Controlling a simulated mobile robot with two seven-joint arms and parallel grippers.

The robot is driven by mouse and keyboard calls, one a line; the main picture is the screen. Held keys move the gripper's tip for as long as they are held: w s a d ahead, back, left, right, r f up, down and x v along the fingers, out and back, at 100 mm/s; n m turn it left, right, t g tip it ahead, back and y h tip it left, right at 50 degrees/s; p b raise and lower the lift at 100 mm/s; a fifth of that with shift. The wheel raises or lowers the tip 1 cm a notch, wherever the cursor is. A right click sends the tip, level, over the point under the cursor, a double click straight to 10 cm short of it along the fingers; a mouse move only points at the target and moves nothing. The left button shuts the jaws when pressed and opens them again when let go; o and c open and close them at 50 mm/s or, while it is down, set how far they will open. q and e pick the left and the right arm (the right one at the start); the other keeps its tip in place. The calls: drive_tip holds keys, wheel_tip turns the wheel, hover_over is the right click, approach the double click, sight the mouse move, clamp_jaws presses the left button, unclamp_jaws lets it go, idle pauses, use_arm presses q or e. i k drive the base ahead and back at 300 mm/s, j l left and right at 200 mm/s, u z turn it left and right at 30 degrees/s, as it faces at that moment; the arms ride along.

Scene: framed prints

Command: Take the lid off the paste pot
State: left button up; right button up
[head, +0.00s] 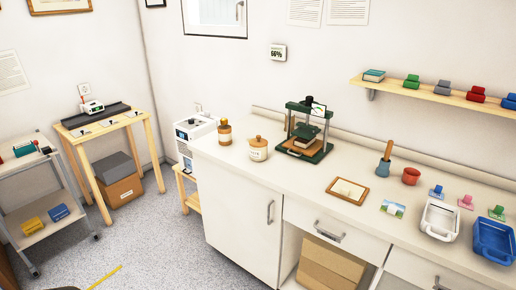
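A squat cream pot (258,152) with an orange-brown knobbed lid (258,141) stands on the white counter (300,188), near its left end. It appears to be the paste pot; the marking on its front is too small to read. The lid sits on top of the pot. Neither of my grippers is in view.
An amber-and-white bottle (224,132) stands just left of the pot. A green press (305,138) stands close on its right. Further right are a framed board (348,190), a red cup (411,176) and white and blue trays (492,241). The counter in front of the pot is clear.

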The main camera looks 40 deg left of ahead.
sight(258, 142)
drive_tip(key=i+j+z, duration=0.2)
drive_tip(key=j+z, duration=0.15)
drive_tip(key=j, duration=0.95)
drive_tip(key=j+z, duration=0.35)
drive_tip(key=j, duration=0.9)
